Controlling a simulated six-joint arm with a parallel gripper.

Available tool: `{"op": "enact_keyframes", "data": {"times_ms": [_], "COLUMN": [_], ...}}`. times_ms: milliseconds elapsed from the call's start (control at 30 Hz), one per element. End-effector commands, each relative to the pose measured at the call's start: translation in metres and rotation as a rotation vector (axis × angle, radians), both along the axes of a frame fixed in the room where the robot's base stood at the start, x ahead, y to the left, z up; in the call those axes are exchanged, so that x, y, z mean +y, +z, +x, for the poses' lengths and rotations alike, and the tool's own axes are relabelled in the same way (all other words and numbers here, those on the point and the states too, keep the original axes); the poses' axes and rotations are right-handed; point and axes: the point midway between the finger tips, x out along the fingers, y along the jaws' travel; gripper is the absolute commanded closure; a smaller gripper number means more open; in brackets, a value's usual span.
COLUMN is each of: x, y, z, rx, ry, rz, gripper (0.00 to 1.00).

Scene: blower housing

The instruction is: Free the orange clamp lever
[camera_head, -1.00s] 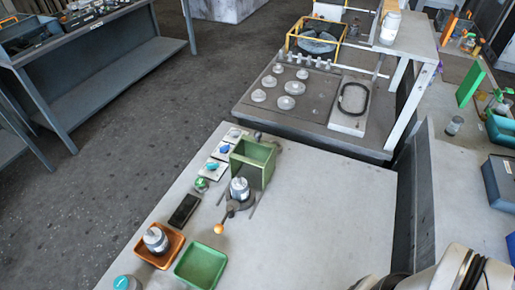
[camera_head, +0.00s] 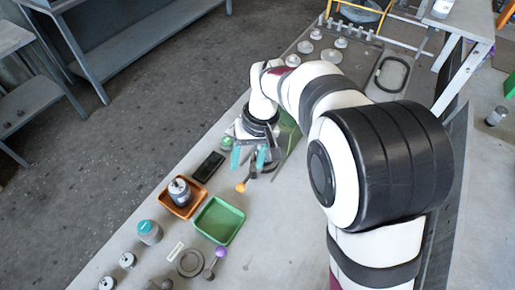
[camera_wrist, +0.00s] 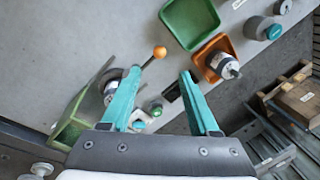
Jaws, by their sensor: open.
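The orange clamp lever (camera_head: 240,187) shows as a thin rod with an orange ball knob; the knob also shows in the wrist view (camera_wrist: 160,51). Its rod runs down-left in the wrist view toward a round metal clamp part (camera_wrist: 112,87), partly hidden by my left finger. My gripper (camera_head: 249,161) hangs above the clamp, its teal fingers spread wide and empty. In the wrist view my gripper (camera_wrist: 161,75) has the knob just beyond and between its fingertips, apart from both. A green block-like holder (camera_wrist: 72,128) stands beside the clamp.
An orange tray (camera_head: 201,202) holds a silver-topped cylinder. A green tray (camera_head: 241,216) lies in front, and a black flat object (camera_head: 208,166) lies left of my gripper. A ring (camera_head: 190,263) and a purple-knobbed part (camera_head: 221,252) lie nearer.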

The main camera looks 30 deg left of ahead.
Motion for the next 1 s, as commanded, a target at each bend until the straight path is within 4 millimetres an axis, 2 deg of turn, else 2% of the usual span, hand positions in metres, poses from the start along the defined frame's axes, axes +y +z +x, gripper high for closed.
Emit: {"op": "enact_keyframes", "data": {"times_ms": [33,200,333,500,767,833,1000], "x": [0.001,0.008,0.011,0.014,0.014,0.014,0.014], "y": [-0.015,-0.064,-0.090,-0.105,-0.107,-0.107,-0.107], "z": [-0.003,-0.010,-0.013,-0.015,-0.015,-0.015,-0.014], "rx": [0.005,0.004,0.002,0.001,0.000,0.000,0.001], "ry": [0.002,-0.001,-0.001,-0.004,-0.004,-0.004,-0.004], "rz": [-0.005,-0.004,-0.003,-0.001,-0.001,-0.001,-0.001], "gripper": [0.39,0.39,0.39,0.39,0.39,0.46,0.76]}}
